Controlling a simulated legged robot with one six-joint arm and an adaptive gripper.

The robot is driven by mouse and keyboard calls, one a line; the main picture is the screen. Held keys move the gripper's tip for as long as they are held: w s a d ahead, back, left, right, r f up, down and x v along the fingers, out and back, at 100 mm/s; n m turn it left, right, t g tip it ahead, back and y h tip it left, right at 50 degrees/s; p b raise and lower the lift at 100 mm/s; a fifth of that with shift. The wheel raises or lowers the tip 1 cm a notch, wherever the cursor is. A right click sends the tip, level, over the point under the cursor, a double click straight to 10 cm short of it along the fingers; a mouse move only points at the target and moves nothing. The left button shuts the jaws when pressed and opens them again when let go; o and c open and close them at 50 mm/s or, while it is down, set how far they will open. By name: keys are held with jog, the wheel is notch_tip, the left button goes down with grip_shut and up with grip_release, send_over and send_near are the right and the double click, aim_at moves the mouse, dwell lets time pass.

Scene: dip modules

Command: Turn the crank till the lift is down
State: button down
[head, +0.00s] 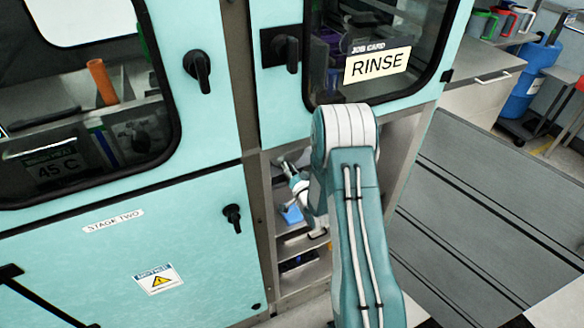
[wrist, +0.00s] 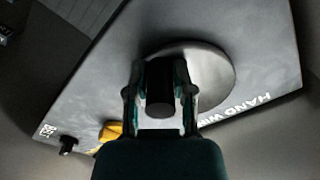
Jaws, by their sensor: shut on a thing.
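In the wrist view a dark round crank handle (wrist: 160,85) sits between the two fingers of my gripper (wrist: 160,95), which is shut on it. Behind it a pale metal disc (wrist: 212,75) is set on a grey panel (wrist: 110,75). White lettering on the panel, partly hidden, starts with "HAND WI". In the head view my arm reaches into the open bay (head: 400,150) below the door with the "RINSE" card (head: 377,66). My arm hides the crank there. I cannot make out the lift behind the dark window.
A small black knob (wrist: 68,144) and a yellow part (wrist: 110,131) are near the panel's lower edge. Teal cabinet doors with black latches (head: 197,68) stand left of my arm. A blue drum (head: 525,90) is at the far right.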

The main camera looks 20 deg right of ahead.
jog(key=shift+w+a+r+m, duration=0.1)
jog(key=shift+a+r+m, duration=0.1)
jog(key=shift+m, duration=0.45)
jog(key=shift+w+a+r+m, duration=0.1)
jog(key=shift+a+m, duration=0.05)
jog(key=shift+m, duration=0.5)
jog(key=shift+c, duration=2.4)
grip_release()
jog(key=shift+f, duration=0.1)
notch_tip(320, 180, up, 10)
jog(key=shift+w+d, duration=0.1)
